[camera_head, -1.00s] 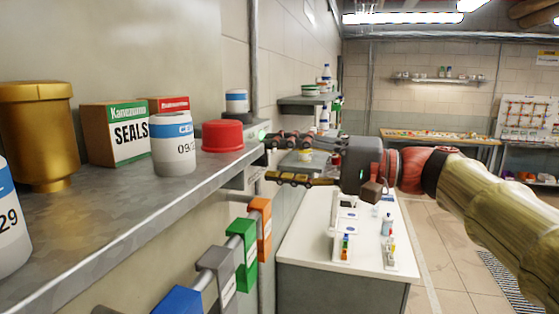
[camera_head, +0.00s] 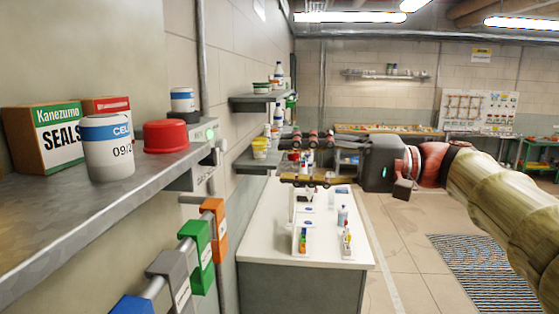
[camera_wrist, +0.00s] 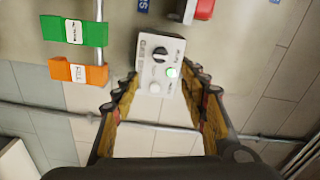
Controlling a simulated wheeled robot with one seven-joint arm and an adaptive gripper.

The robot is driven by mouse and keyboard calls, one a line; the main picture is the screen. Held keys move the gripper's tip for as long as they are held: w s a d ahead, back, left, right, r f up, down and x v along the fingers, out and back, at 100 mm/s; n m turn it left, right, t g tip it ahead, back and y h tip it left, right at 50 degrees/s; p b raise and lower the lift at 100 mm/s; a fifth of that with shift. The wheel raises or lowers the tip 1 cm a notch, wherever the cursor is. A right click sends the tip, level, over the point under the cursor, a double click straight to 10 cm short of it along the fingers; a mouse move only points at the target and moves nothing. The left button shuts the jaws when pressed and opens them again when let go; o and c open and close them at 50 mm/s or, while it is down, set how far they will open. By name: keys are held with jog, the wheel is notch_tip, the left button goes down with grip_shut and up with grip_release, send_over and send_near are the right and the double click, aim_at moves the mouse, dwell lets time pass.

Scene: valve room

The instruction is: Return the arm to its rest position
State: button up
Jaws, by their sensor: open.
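My gripper (camera_head: 287,159) is open and empty in the head view. It reaches in from the right in front of the white bench, clear of the shelf's end. In the wrist view its fingers (camera_wrist: 158,105) are spread wide with nothing between them. Beyond the fingertips is a grey control box (camera_wrist: 160,65) with a dark knob and a lit green light. In the head view this box (camera_head: 203,143) is mounted near the end of the shelf, partly hidden by it.
A metal shelf (camera_head: 95,216) at left holds a SEALS box (camera_head: 45,138), a white jar (camera_head: 107,150) and a red cap (camera_head: 166,137). Green (camera_head: 197,252) and orange (camera_head: 216,228) tagged blocks hang below. A white bench (camera_head: 270,225) stands ahead.

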dwell(0.3)
jog(key=d+f+m+t+h, duration=0.1)
jog(key=d+f+m+h, duration=0.25)
jog(key=f, duration=0.85)
jog(key=d+f+m+t+h, duration=0.25)
jog(key=f+h, duration=0.25)
jog(key=f, duration=0.8)
jog(key=s+d+f+n+h, duration=0.2)
jog(key=s+d+f+h, duration=0.2)
jog(key=s, duration=0.6)
jog(key=s+d+f+n+h, duration=0.2)
jog(key=s+d+f+h, duration=0.3)
jog(key=s+d+f, duration=0.3)
jog(key=shift+s+f+t, duration=0.45)
jog(key=shift+s+f, duration=0.5)
jog(key=shift+s, duration=0.15)
jog(key=shift+d+h, duration=0.1)
jog(key=shift+h, duration=0.15)
